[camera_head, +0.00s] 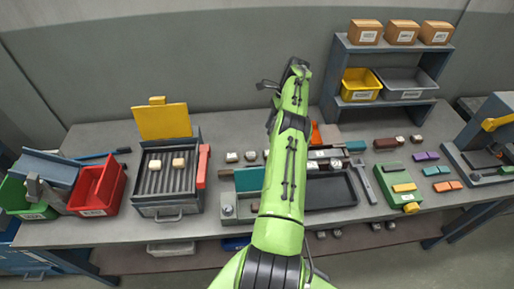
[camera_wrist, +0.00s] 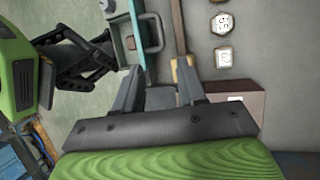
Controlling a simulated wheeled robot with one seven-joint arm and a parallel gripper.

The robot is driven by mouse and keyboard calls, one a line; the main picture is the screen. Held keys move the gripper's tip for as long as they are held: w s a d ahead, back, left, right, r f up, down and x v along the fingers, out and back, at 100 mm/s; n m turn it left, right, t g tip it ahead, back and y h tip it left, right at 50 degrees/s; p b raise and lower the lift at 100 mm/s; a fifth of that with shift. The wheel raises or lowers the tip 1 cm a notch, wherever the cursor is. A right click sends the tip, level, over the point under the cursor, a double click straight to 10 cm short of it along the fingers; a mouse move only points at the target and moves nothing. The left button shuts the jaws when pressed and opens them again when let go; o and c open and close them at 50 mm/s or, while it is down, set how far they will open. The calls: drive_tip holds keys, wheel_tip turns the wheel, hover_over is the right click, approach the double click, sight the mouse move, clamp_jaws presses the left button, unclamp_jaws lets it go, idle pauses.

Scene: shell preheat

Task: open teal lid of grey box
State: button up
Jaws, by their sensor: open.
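A grey ribbed tray (camera_head: 166,188) with a raised yellow lid (camera_head: 164,121) stands left of the box. Red (camera_head: 98,190) and green (camera_head: 25,197) bins are farther left. A dark tray (camera_head: 330,190) lies right of my arm. A shelf (camera_head: 337,82) with bins stands behind.

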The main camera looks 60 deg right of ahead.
sight(254, 175)
drive_tip(key=b+x, duration=1.3)
drive_tip(key=x, duration=0.2)
drive_tip(key=shift+a+f, duration=0.1)
drive_tip(key=shift+f, duration=0.25)
clamp_jaws()
